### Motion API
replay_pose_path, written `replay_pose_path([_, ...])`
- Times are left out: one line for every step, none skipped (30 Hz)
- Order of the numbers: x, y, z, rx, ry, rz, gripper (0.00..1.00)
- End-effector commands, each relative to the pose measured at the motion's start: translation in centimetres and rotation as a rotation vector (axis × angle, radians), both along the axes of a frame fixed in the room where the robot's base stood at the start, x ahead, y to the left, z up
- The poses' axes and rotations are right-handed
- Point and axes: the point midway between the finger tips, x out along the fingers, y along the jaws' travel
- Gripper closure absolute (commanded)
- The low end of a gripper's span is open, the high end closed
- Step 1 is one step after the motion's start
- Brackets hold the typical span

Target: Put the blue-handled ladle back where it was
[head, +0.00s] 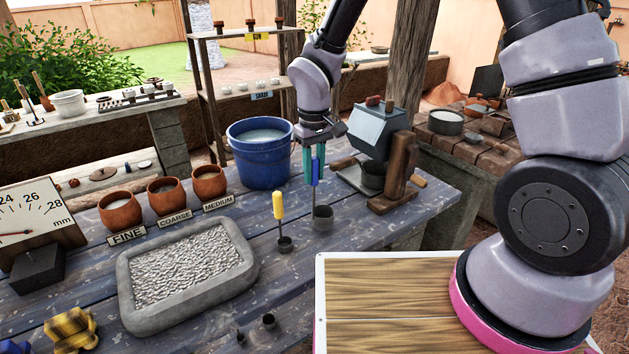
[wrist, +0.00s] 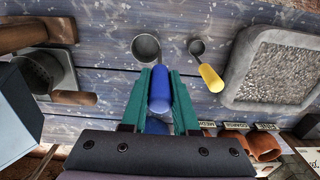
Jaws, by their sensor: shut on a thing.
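The blue-handled ladle (head: 316,170) is upright in my gripper (head: 314,172), its handle between the teal fingers. Its grey cup (head: 322,217) hangs at the lower end, close to the tabletop; I cannot tell whether it touches. In the wrist view the blue handle (wrist: 159,90) lies between the fingertips (wrist: 160,85), with the round cup (wrist: 146,47) beyond it. A smaller yellow-handled ladle (head: 278,206) stands just to the left in the head view, its small cup on the table. It also shows in the wrist view (wrist: 210,77).
A grey gravel tray (head: 124,287) is at the left. Clay pots (head: 120,211) with FINE, COARSE and MEDIUM labels stand behind it. A blue bucket (head: 259,160) is behind the ladles. A grinder-like device (head: 374,135) stands at the right.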

Motion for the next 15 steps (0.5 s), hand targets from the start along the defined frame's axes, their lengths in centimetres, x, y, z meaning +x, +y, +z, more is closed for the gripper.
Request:
replay_pose_path([-0.1, 0.0, -1.0, -0.003, 0.005, 0.001, 1.00])
replay_pose_path([-0.1, 0.0, -1.4, -0.002, 0.003, 0.001, 1.00])
replay_pose_path([-0.1, 0.0, -1.9, -0.003, 0.004, 0.002, 1.00])
replay_pose_path([-0.1, 0.0, -2.2, -0.002, 0.003, 0.002, 1.00])
replay_pose_path([-0.1, 0.0, -2.4, -0.001, 0.003, 0.001, 1.00])
replay_pose_path([-0.1, 0.0, -2.4, -0.001, 0.001, 0.000, 1.00])
replay_pose_path([0.0, 0.1, -2.4, -0.001, 0.001, 0.000, 1.00])
replay_pose_path([0.0, 0.0, -2.4, 0.000, 0.000, 0.000, 1.00])
replay_pose_path([0.0, 0.0, -2.4, 0.000, 0.000, -0.001, 1.00])
replay_pose_path([0.0, 0.0, -2.4, -0.001, 0.001, 0.000, 1.00])
replay_pose_path([0.0, 0.0, -2.4, -0.001, 0.001, 0.000, 1.00])
replay_pose_path([0.0, 0.0, -2.4, -0.001, 0.001, 0.000, 1.00])
replay_pose_path([0.0, 0.0, -2.4, -0.001, 0.001, 0.000, 1.00])
replay_pose_path([0.0, 0.0, -2.5, -0.001, 0.002, 0.000, 1.00])
replay_pose_path([0.0, 0.0, -2.7, -0.001, 0.002, -0.001, 1.00])
